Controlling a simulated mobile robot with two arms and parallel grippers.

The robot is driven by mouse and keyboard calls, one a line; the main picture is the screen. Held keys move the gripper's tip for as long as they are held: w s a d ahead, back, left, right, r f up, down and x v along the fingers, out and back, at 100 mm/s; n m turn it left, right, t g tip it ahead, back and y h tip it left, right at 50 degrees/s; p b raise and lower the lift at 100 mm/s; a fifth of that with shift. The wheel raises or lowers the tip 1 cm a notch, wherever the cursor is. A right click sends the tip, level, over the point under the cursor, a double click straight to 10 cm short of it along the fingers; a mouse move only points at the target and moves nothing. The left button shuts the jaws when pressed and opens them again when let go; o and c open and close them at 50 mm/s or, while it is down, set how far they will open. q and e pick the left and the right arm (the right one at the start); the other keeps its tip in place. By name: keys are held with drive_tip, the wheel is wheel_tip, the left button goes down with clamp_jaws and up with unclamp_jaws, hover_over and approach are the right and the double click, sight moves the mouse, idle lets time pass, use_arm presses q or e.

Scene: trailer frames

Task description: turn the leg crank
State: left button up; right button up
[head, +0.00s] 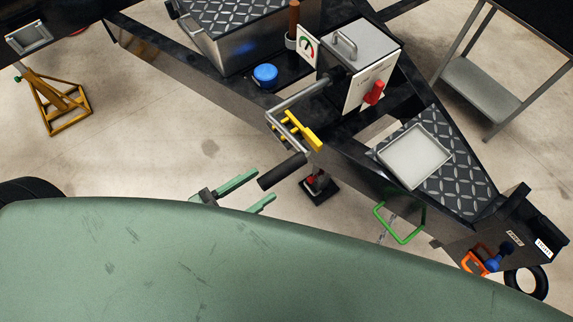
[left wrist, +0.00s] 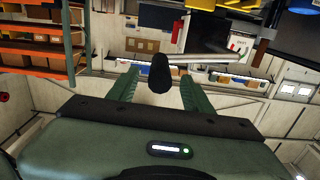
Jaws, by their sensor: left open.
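The leg crank (head: 300,97) is a bent grey rod coming out of the side of a grey box on the trailer frame. Its black grip (head: 282,171) hangs at the free end, pointing down-left. The leg's foot (head: 319,190) stands on the floor below the frame, partly hidden. My left gripper (head: 265,184) is open, with green fingers at the grip's free end. In the left wrist view the black grip (left wrist: 160,74) shows end-on between the two fingers (left wrist: 158,92), with gaps on both sides. How deep it reaches between them is unclear. My right gripper is not in view.
A yellow bracket (head: 297,132) sits beside the crank. A green loop handle (head: 400,236) with a chain hangs right of the foot. An orange stand (head: 58,105) is far left.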

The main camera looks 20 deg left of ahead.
sight(282, 172)
use_arm(q)
drive_tip(key=p+x, duration=0.2)
drive_tip(key=x, duration=0.4)
drive_tip(key=shift+w+d+r, duration=0.1)
drive_tip(key=shift+w+d, duration=0.1)
drive_tip(key=shift+w, duration=0.1)
drive_tip(key=shift+w+d, duration=0.2)
drive_tip(key=shift+s+a, duration=0.1)
drive_tip(key=c, duration=0.9)
clamp_jaws()
